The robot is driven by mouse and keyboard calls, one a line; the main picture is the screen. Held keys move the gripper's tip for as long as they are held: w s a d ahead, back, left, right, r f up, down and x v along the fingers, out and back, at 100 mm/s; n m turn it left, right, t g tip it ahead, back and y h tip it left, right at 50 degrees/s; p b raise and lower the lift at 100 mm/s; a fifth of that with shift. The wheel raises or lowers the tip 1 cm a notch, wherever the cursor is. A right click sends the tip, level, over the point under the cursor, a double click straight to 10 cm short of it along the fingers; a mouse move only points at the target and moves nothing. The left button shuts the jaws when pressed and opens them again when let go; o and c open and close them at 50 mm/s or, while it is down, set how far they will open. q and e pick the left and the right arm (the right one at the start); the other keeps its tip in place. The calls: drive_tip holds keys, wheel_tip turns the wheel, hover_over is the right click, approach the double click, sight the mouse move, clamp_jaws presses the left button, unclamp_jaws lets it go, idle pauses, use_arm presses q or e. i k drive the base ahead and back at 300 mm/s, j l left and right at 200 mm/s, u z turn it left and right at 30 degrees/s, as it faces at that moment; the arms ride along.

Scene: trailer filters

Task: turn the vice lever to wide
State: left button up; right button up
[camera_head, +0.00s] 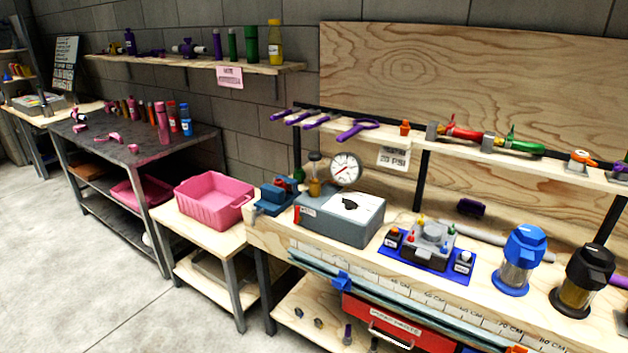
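A small blue vice-like block (272,198) sits at the left end of the wooden workbench (262,236), just left of a grey box. Its lever and setting are too small to make out. Neither of my grippers is in the head view, so nothing of mine touches the vice.
The grey box (340,222) carries a round pressure gauge (345,169). A blue mat (398,258) with small fittings and two filter canisters, blue (524,243) and black (584,268), stand to the right. A pink bin (210,197) is left. The floor (100,290) is clear.

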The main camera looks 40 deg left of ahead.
sight(255, 215)
drive_tip(key=j+z, duration=0.1)
drive_tip(key=j, duration=1.3)
drive_tip(key=j+z, duration=0.15)
drive_tip(key=j, duration=0.55)
drive_tip(key=k+j+z, duration=0.1)
drive_tip(key=j, duration=0.6)
drive_tip(key=k+j, duration=0.1)
drive_tip(key=j, duration=0.6)
drive_tip(key=k+j+z, duration=0.15)
drive_tip(key=j, duration=0.55)
drive_tip(key=k+l, duration=0.1)
drive_tip(key=k, duration=0.3)
drive_tip(key=k+l+u, duration=0.1)
drive_tip(key=k, duration=0.35)
drive_tip(key=i+j, duration=0.3)
drive_tip(key=i, duration=0.2)
